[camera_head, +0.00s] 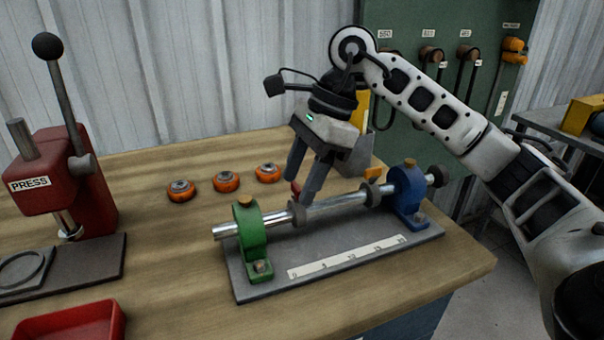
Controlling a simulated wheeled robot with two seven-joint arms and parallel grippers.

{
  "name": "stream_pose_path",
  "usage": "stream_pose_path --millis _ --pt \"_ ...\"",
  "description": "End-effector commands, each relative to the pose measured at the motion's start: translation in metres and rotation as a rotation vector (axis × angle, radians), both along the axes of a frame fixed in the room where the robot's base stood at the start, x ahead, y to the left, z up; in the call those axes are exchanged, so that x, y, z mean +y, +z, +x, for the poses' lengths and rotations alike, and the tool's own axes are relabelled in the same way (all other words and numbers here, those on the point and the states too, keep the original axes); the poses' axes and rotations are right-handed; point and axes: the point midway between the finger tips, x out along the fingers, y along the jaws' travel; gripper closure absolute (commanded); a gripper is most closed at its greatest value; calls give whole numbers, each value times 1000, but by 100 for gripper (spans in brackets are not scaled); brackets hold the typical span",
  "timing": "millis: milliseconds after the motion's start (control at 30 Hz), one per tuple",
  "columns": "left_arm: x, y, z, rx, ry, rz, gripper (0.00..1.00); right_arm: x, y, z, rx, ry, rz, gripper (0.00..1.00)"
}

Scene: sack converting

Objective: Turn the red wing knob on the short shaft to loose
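The shaft (338,203) is a bright steel rod lying level through a green block (249,235) and a blue block (406,190). A small red wing knob (296,189) shows above a grey collar (299,214) on the shaft, right of the green block. My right gripper (300,190) points down over this collar. Its two dark fingers are apart, with the red knob showing between their tips. The fingers partly hide the knob, and I cannot tell whether they touch it. My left gripper is out of view.
A grey base plate with a white scale (345,258) carries the blocks. Several orange rollers (226,182) lie behind it. A red press (62,180) stands left, with a red tray (72,322) in front. A second collar (371,190) sits near the blue block. Bare wood lies between press and plate.

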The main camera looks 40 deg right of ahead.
Motion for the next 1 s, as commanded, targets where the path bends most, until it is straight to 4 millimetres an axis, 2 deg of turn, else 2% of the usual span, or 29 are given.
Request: stream_pose_path --millis 167,267,667,700,833,1000 --pt "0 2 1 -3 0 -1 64 -2 4 0 -1 -1 0 47" --pt "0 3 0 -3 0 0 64 -6 16 -1 -2 -3 0 47" --pt "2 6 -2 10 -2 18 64 -41 104 -9 -5 -2 2 47" --pt "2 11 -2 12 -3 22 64 -45 115 -10 -3 -2 -1 47" --pt "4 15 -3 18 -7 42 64 -53 135 -12 -2 -2 -1 47" --pt "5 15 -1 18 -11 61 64 -59 146 -13 -1 -1 0 47"
